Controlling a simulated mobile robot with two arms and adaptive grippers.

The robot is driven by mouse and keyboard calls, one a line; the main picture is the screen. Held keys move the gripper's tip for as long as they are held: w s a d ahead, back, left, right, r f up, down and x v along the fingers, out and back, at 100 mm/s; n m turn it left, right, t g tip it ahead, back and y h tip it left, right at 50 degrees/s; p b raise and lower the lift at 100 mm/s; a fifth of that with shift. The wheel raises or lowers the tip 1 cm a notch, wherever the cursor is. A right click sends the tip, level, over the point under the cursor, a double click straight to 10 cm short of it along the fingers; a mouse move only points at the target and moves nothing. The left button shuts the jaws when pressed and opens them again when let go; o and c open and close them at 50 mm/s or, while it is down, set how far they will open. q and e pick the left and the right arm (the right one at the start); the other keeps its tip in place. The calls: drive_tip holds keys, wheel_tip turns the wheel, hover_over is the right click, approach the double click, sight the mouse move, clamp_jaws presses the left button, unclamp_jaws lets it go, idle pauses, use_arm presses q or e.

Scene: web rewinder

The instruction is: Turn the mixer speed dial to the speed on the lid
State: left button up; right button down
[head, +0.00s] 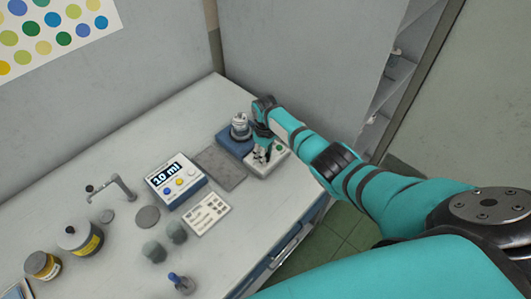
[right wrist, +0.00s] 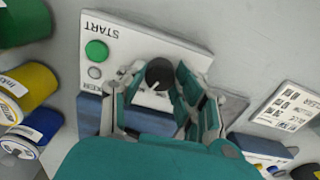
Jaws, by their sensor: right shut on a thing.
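The mixer has a blue base and a pale control panel (head: 269,163) at the table's far right end. In the right wrist view its panel (right wrist: 120,32) shows a green START button (right wrist: 96,51) and a black round speed dial (right wrist: 159,73) with a white pointer line. A jar (head: 240,127) with a pale lid stands on the blue base; writing on the lid is too small to read. My right gripper (head: 262,154) is over the panel, and in the right wrist view its fingers (right wrist: 154,82) are shut around the dial. The dial's scale is mostly hidden. My left gripper is not in view.
A dispenser (head: 177,183) reading 10 ml, a grey mat (head: 220,168) and a printed card (head: 209,214) lie left of the mixer. Jars (head: 80,240) stand front left. Coloured containers (right wrist: 36,84) show at the wrist view's left. The table's back strip is clear.

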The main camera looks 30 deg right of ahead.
drive_tip(key=shift+w+r, duration=0.1)
idle(0.5)
drive_tip(key=c, duration=1)
unclamp_jaws()
drive_tip(key=shift+o, duration=0.2)
wheel_tip(320, 180, up, 12)
